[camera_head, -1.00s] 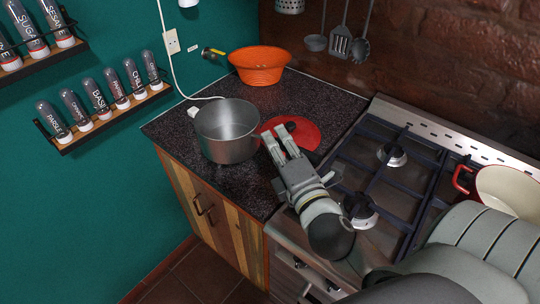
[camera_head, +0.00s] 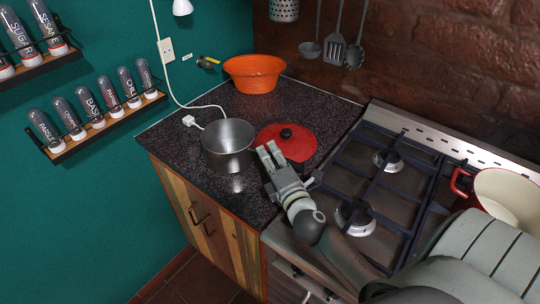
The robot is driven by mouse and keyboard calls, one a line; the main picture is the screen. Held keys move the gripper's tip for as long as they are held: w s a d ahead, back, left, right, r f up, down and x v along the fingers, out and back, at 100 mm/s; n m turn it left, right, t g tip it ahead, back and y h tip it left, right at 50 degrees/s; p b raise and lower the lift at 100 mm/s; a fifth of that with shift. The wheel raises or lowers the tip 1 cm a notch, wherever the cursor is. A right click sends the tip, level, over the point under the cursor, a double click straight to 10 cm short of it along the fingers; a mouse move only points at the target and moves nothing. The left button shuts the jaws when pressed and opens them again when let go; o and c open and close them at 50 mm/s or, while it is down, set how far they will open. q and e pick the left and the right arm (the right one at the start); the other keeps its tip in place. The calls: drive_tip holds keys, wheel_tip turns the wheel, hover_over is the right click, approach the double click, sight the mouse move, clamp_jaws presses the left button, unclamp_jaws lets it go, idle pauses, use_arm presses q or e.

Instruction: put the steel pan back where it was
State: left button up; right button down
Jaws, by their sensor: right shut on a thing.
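The steel pan (camera_head: 227,160) is upright at the counter's left part, below the white plug. Its base is on or just above the dark counter; I cannot tell which. My right gripper (camera_head: 269,155) is at the pan's right side, shut on the pan. Its fingers hide the part they grip, and no handle shows clearly. My left gripper is not in view.
A red lid (camera_head: 301,146) with a black knob lies right of the pan, close to my gripper. An orange bowl (camera_head: 254,76) stands behind. The gas stove (camera_head: 375,190) is on the right, with a red-and-cream pot (camera_head: 510,198). A white cable (camera_head: 166,82) hangs along the wall.

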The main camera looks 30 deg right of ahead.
drive_tip(key=shift+r, duration=0.1)
drive_tip(key=c, duration=1.7)
unclamp_jaws()
drive_tip(key=o, duration=0.4)
drive_tip(key=shift+c, duration=0.2)
drive_tip(key=shift+s+a, duration=0.1)
drive_tip(key=shift+s, duration=0.4)
drive_tip(key=s+b, duration=0.1)
drive_tip(key=s, duration=0.2)
drive_tip(key=s+a+b, duration=0.1)
drive_tip(key=s, duration=0.2)
drive_tip(key=s+a+b, duration=0.1)
drive_tip(key=s, duration=0.2)
drive_tip(key=shift+s+f, duration=0.2)
drive_tip(key=shift+s, duration=0.2)
drive_tip(key=shift+s+r+b, duration=0.15)
drive_tip(key=shift+s+b, duration=0.25)
drive_tip(key=shift+s, duration=0.15)
